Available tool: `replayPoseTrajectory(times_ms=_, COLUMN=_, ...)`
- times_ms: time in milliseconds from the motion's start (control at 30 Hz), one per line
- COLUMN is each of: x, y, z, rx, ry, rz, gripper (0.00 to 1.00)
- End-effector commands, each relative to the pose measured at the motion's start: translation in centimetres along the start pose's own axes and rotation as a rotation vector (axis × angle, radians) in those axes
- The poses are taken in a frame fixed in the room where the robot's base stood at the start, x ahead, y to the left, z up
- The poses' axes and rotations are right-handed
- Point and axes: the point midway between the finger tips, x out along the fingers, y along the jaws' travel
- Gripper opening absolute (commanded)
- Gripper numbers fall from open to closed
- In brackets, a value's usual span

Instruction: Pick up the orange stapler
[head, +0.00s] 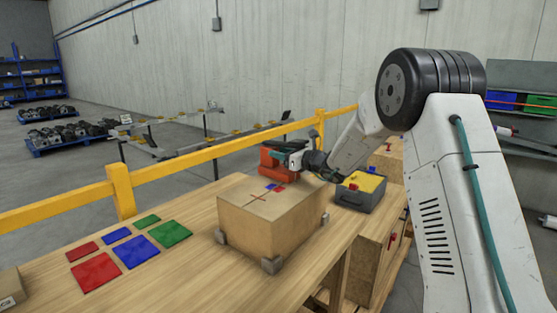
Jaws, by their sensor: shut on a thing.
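The orange stapler (270,159) shows in the head view at the middle, just beyond the far edge of a cardboard box (262,228). My gripper (287,152) reaches in from the right and is shut on the stapler. The gripper's dark and teal parts cover some of the stapler, and the fingertips are hard to make out. I cannot tell whether the stapler's underside is clear of the surface behind the box.
The box stands on small grey corner blocks on the wooden table (190,281). Red, blue and green squares (95,272) lie at the left. A yellow rail (190,166) runs behind the table.

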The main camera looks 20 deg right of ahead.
Motion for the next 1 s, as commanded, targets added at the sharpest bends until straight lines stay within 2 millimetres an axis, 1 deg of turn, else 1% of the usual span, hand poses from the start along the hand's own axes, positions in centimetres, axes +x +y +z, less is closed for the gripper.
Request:
replayPoseTrajectory(times_ms=167, x=0.0, y=0.0, z=1.1, rx=-0.003, ry=-0.006, rz=0.000, gripper=0.00)
replayPoseTrajectory(times_ms=500, x=-0.2, y=0.1, z=3.9, rx=-0.003, ry=-0.005, rz=0.000, gripper=0.00)
replayPoseTrajectory(times_ms=667, x=-1.8, y=1.6, z=4.0, rx=-0.001, ry=-0.005, rz=0.000, gripper=0.00)
replayPoseTrajectory(times_ms=767, x=-3.1, y=2.7, z=4.2, rx=-0.002, ry=-0.005, rz=0.000, gripper=0.00)
replayPoseTrajectory(times_ms=1000, x=-7.4, y=6.6, z=4.7, rx=-0.002, ry=-0.005, rz=0.000, gripper=0.00)
